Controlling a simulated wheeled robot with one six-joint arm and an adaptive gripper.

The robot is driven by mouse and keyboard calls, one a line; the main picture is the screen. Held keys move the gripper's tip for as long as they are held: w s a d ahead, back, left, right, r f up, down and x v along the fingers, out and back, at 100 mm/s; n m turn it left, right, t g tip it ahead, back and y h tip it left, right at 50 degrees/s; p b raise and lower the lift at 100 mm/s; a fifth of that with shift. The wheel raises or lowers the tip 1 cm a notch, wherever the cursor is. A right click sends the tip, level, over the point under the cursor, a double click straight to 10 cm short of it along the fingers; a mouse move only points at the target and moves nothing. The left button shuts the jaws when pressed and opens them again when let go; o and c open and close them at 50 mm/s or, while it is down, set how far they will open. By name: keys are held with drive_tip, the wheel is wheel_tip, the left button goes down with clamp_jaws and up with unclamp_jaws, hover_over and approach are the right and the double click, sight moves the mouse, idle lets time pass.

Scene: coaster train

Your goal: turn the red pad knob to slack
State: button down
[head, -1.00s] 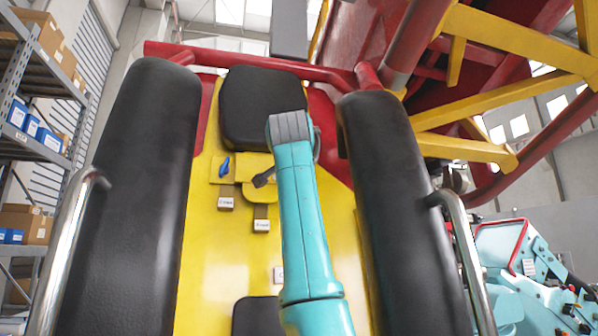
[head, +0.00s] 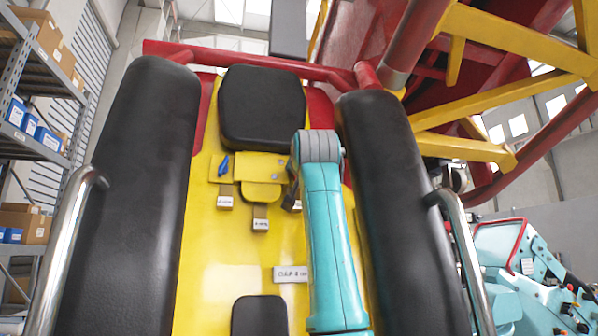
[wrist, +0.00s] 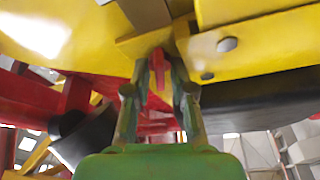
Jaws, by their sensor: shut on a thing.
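The red pad knob (wrist: 157,58) shows in the wrist view as a narrow red piece under the yellow panel. My gripper (wrist: 160,80) has its two fingers on either side of it, shut on it. The knob's pointing direction is hard to read here. In the head view my teal arm (head: 332,240) covers the knob, and only a dark bit of my gripper (head: 292,192) shows at the arm's left edge.
A blue knob (head: 224,166) sits on the yellow seat back (head: 215,265), with small label tags (head: 226,203) below. Thick black shoulder pads (head: 140,190) flank the seat. Chrome handles (head: 70,235) and yellow beams (head: 500,90) stand at the sides.

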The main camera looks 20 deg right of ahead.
drive_tip(key=shift+w+f, duration=0.1)
drive_tip(key=shift+f, duration=0.05)
drive_tip(key=c, duration=1.3)
unclamp_jaws()
drive_tip(key=shift+o, duration=0.2)
drive_tip(key=shift+s, duration=0.35)
drive_tip(key=s+a+f, duration=0.1)
drive_tip(key=s, duration=1)
drive_tip(key=shift+a+f, duration=0.25)
drive_tip(key=shift+f, duration=0.05)
drive_tip(key=shift+s, duration=0.15)
